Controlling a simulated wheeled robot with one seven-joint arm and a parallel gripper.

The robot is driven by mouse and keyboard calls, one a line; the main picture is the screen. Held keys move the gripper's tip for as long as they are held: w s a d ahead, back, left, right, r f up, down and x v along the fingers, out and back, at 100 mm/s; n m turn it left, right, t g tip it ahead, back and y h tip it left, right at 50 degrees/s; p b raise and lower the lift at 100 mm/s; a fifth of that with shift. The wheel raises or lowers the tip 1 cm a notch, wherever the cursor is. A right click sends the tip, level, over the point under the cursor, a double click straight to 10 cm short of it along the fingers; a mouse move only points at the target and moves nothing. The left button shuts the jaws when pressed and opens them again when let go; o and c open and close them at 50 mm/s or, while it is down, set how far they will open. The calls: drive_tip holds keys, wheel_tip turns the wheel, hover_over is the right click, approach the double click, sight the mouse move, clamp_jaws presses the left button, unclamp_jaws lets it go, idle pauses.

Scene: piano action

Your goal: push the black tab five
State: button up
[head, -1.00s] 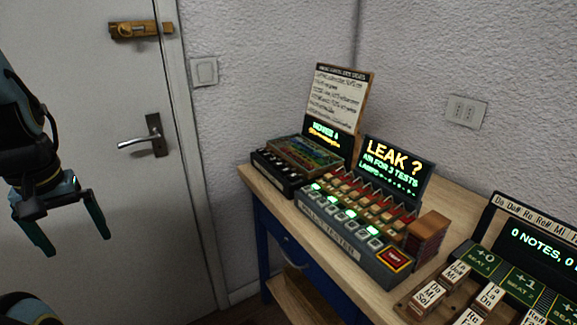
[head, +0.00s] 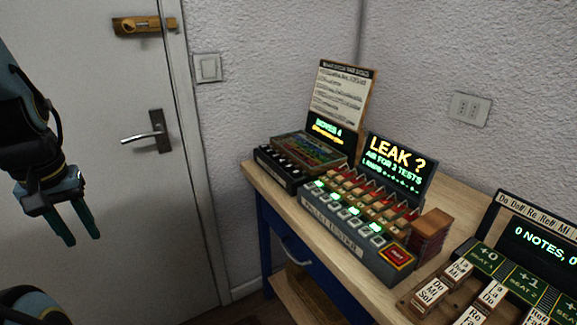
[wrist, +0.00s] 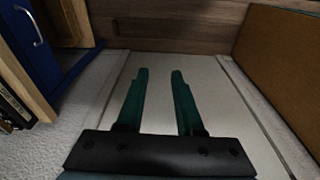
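A black box (head: 272,167) with a row of small tabs stands at the far left end of the wooden table in the head view. Its tabs are too small to number, so I cannot tell which is tab five. My gripper (head: 83,238) hangs in front of the white door at the left, well apart from the box. In the wrist view my gripper (wrist: 160,75) is empty, its two green fingers apart with a gap between them. The tabs do not show in the wrist view.
A tester (head: 345,215) with lit green buttons, a red button (head: 397,255) and a "LEAK ?" screen (head: 397,160) stands right of the box. A note board (head: 340,95) stands behind. Lettered blocks (head: 458,272) are at right.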

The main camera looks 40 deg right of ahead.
clamp_jaws()
idle(0.9)
